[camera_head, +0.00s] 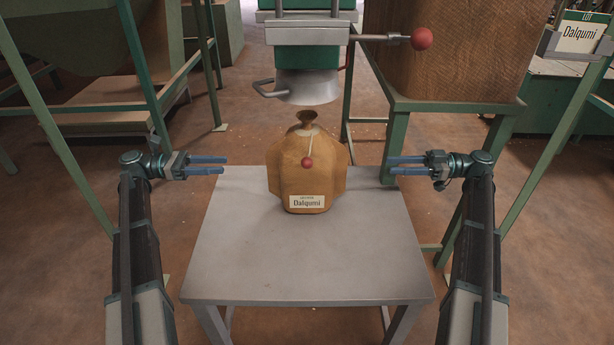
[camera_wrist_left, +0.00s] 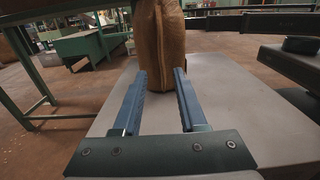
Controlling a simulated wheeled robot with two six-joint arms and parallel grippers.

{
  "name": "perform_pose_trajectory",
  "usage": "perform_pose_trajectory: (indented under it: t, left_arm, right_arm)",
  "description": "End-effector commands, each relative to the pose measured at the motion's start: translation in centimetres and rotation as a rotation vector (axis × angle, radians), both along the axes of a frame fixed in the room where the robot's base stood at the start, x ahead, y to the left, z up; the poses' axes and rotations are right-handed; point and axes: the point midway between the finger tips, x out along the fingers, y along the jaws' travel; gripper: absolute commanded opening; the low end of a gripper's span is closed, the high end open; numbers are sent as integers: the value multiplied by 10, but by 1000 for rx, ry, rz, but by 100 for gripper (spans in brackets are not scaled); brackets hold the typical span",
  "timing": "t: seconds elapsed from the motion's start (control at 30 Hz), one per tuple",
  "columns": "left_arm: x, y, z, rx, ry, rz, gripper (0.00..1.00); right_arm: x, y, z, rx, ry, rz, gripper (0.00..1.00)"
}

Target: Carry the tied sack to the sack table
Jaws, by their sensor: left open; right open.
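The tied sack (camera_head: 308,175) is tan, with a gathered neck and a "Dalqumi" label. It stands upright on a small grey table (camera_head: 310,265), under a hopper spout (camera_head: 305,90). My left gripper (camera_head: 225,164) is open and empty to the left of the sack, apart from it. In the left wrist view, its blue fingers (camera_wrist_left: 160,85) point toward the sack (camera_wrist_left: 159,45). My right gripper (camera_head: 391,165) is open and empty to the right of the sack, also apart. I cannot tell which table is the sack table.
A red-knobbed lever (camera_head: 421,39) sticks out from the hopper at the right. A large brown bin (camera_head: 450,50) on a green frame stands behind right. Green hopper legs (camera_head: 145,80) stand at left. The table's front is bare.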

Motion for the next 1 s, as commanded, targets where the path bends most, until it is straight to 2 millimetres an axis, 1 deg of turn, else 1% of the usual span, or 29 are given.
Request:
perform_pose_trajectory:
  t: [0.17, 0.5, 0.7, 0.8, 1.0]
  left_arm:
    - [-1, -17, 0, 0, 0, -4, 41]
    - [-2, -81, 0, 1, -1, -7, 41]
    - [-2, -112, 0, 1, -1, -6, 41]
    - [-1, -123, 0, 1, -1, -5, 41]
    - [-1, -136, 0, 1, -1, -4, 41]
  right_arm:
    - [-1, 18, 0, 0, 1, 5, 41]
    - [-2, 81, 0, 0, 1, 6, 41]
    - [-2, 112, 0, 0, 1, 6, 41]
    - [-1, 124, 0, 0, 1, 5, 41]
    - [0, 135, 0, -1, 1, 4, 41]
